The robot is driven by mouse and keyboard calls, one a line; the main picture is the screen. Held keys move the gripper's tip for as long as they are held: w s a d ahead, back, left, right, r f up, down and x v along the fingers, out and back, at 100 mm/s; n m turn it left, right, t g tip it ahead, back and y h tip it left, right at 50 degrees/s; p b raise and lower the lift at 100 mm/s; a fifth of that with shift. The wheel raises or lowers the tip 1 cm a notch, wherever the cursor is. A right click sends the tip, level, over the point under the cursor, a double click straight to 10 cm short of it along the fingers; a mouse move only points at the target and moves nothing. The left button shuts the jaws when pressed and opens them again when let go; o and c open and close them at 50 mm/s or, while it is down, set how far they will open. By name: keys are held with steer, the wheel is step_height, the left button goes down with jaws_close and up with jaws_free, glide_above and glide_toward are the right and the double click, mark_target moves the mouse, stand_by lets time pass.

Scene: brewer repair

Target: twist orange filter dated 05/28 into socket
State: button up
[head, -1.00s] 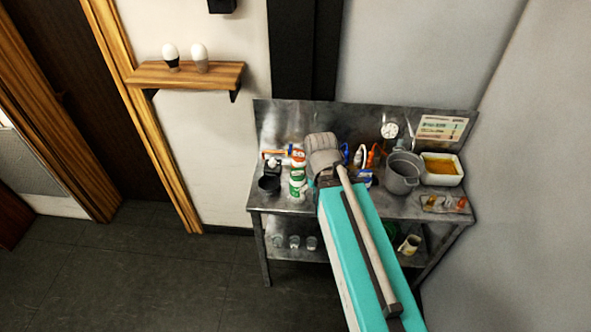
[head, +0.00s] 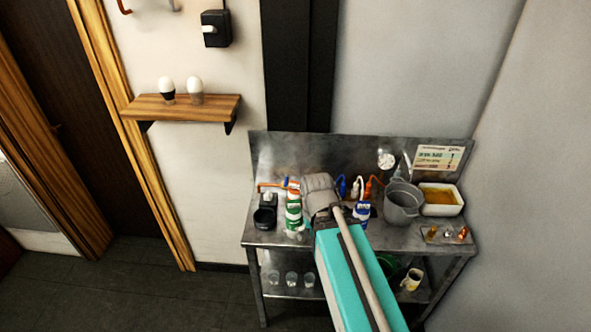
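No date is legible, so I cannot tell which thing is the orange filter dated 05/28. Small amber and orange pieces (head: 447,235) lie on a mat at the right end of the steel bench (head: 400,239). An orange part (head: 269,186) shows at the bench's left, above a small black device (head: 265,215). A black wall box (head: 215,29) with a white stub is at the top left. I cannot tell where the socket is. My arm reaches over the bench's front middle. Its grey end hides part of the bench, and no gripper fingers show.
Green-and-white cans (head: 293,213), a blue-and-white container (head: 362,212) and orange-tipped bottles stand on the bench. A grey pot (head: 402,203) and a white tray (head: 456,208) are at the right. Glasses stand on the lower shelf. A wooden shelf (head: 182,115) holds two bulbs. The left floor is clear.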

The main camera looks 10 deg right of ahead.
step_height(320, 180, down, 8)
steer(key=b, duration=0.7)
steer(key=shift+f, duration=0.2)
